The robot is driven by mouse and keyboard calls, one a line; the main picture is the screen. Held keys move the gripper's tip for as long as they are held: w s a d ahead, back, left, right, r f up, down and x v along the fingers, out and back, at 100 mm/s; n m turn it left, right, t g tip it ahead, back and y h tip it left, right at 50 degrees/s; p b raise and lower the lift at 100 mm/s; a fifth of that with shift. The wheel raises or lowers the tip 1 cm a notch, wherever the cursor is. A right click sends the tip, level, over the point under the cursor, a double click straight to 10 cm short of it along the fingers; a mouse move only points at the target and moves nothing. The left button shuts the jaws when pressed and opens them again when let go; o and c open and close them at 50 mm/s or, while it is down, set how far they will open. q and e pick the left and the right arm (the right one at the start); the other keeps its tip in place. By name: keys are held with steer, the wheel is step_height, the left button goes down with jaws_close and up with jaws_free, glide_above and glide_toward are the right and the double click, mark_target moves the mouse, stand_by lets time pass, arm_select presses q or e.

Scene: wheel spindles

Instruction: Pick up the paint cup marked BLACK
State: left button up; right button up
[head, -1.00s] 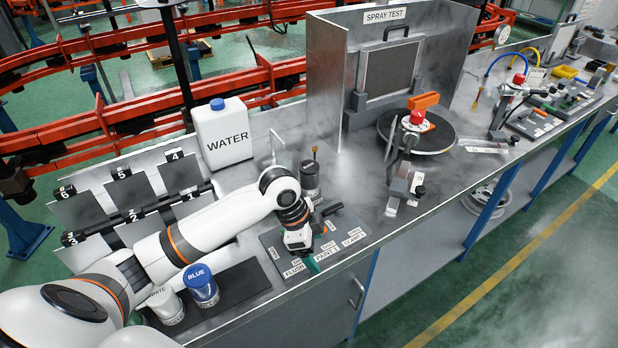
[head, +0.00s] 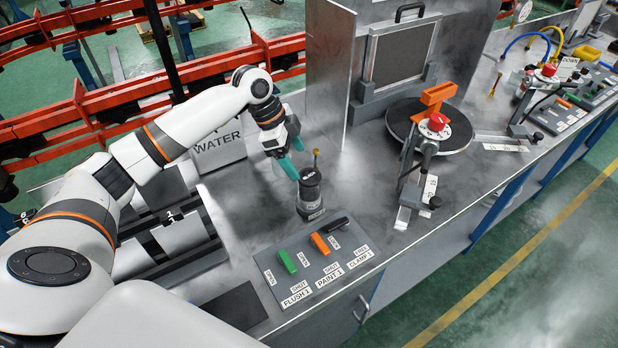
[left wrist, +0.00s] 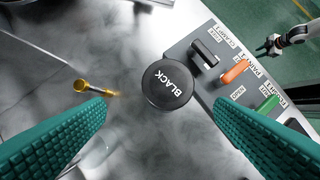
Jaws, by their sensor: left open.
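The paint cup marked BLACK (head: 309,192) is a dark cylinder standing upright behind the lever panel in the head view. In the left wrist view its round black lid (left wrist: 168,84) faces the camera with the word BLACK readable. My left gripper (head: 294,160) has teal fingers, open and empty, above and to the left of the cup in the head view. In the left wrist view the fingers lie spread at the lower left and right, with the lid beyond the gap between them. My right gripper (left wrist: 268,46) shows small at the upper right there, its jaws too small to judge.
A lever panel (head: 318,262) with green, orange and black levers is close in front of the cup. A brass-tipped nozzle (left wrist: 95,88) stands beside the cup. A turntable (head: 455,140) stands to the right.

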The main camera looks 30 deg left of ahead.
mark_target(304, 174)
arm_select(q)
steer(key=x, duration=0.2)
steer(key=p+x, duration=0.1)
steer(key=x, duration=0.1)
steer(key=shift+s+d, duration=0.25)
steer(key=shift+d, duration=0.05)
steer(key=shift+d+f, duration=0.1)
steer(key=shift+f, duration=0.3)
steer(key=shift+w+f, duration=0.15)
steer(key=shift+f, duration=0.1)
steer(key=p+x, duration=0.2)
steer(key=x, duration=0.2)
steer(key=shift+d+f, duration=0.1)
steer(key=shift+d, duration=0.15)
steer(key=shift+d+f, duration=0.1)
steer(key=shift+f, duration=0.25)
arm_select(e)
steer(key=r, duration=0.1)
steer(key=s+r, duration=0.2)
steer(key=shift+d+r, duration=0.15)
steer(key=shift+d, duration=0.1)
arm_select(q)
steer(key=shift+c, duration=0.4)
